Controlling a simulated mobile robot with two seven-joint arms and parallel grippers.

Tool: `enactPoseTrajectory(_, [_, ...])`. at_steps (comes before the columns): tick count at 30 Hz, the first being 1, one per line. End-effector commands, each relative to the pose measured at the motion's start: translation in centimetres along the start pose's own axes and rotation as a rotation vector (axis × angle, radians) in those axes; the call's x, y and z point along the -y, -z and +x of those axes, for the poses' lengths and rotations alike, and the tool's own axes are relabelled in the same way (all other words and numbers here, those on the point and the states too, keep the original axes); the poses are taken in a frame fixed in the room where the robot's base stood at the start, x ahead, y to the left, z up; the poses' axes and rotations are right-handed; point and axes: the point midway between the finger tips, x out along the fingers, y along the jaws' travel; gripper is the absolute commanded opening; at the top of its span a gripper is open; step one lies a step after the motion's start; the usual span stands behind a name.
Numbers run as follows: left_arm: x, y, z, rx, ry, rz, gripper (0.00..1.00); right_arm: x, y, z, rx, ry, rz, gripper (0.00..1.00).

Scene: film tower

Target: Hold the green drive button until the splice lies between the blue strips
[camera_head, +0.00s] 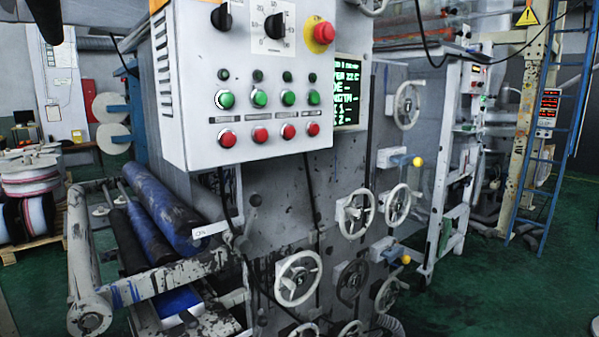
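A white control panel (170,95) hangs at the upper middle in the head view. It carries a row of green buttons, among them one at the left end (223,99) and one at the right end (314,97). I cannot tell which one is the drive button. Red buttons (260,134) sit in a row below them. No splice and no pair of blue strips can be made out. Neither of my grippers is in view, and nothing is seen touching the panel.
Blue and black rollers (160,205) lie in a frame (85,255) at the lower left. Several handwheels (298,278) stick out of the machine's front. A red mushroom button (324,33) and a display (347,92) sit at the panel's right. Green floor (500,285) is clear at the right, before a blue ladder (545,180).

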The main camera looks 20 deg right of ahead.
Motion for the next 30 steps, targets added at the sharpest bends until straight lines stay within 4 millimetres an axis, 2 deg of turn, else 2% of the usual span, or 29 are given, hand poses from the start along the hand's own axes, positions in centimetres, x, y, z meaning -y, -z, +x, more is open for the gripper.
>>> enactPoseTrajectory(14, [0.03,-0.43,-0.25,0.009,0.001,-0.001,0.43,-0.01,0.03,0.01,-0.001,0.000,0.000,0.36])
enactPoseTrajectory(17, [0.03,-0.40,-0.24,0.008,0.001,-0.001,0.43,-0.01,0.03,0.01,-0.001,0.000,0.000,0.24])
enactPoseTrajectory(21, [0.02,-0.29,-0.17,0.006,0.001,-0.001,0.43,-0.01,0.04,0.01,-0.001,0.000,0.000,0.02])
enactPoseTrajectory(22, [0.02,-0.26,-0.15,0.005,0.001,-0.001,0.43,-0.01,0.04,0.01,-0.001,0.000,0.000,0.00])
enactPoseTrajectory(30, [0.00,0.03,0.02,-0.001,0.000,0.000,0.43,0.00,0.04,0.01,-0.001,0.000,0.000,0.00])
